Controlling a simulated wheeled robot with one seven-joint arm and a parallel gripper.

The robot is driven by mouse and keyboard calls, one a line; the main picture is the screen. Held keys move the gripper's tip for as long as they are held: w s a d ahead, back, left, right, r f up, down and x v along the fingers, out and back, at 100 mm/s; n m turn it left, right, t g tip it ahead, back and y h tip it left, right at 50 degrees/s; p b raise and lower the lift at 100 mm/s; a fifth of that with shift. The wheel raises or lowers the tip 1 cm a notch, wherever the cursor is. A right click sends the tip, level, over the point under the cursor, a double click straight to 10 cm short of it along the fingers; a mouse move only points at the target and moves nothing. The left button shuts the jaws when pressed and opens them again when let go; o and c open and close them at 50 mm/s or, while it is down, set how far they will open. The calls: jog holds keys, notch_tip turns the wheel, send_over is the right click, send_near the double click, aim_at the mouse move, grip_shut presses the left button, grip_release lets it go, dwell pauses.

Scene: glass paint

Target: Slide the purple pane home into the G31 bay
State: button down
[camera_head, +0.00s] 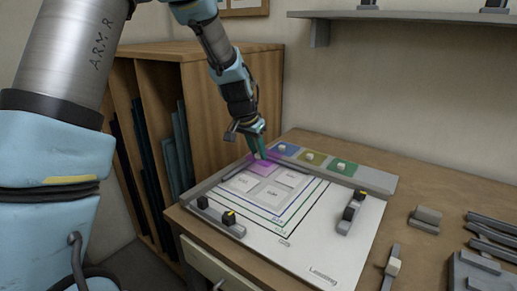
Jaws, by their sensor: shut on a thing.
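The purple pane (262,168) is a translucent square at the back left of the white board (330,243). My gripper (260,156) is over its rear part, pointing down, and is shut on the pane, probably by a small knob. The pane appears flat at or just above the board; I cannot tell whether it touches. Grey-white labelled squares (270,193) lie in front of and beside it. Their labels are too small to read, so I cannot tell which bay is G31.
Blue (291,151), yellow (320,161) and green (350,169) panes with pale knobs lie along the board's back strip. Dark clamps with yellow tips (352,210) stand at the board's sides. A wooden rack (190,62) stands at left. Grey bars and blocks (427,217) lie at right.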

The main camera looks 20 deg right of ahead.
aim_at(257, 161)
jog(key=shift+f+b, duration=1.6)
jog(key=shift+f, duration=0.85)
jog(key=shift+f, duration=0.1)
jog(key=shift+w+d, duration=0.2)
jog(key=shift+w, duration=0.45)
jog(key=shift+w+d, duration=0.2)
jog(key=shift+w, duration=0.45)
dwell(0.9)
jog(key=c, duration=0.6)
grip_release()
jog(key=shift+r+p, duration=2.2)
jog(key=shift+r, duration=1.35)
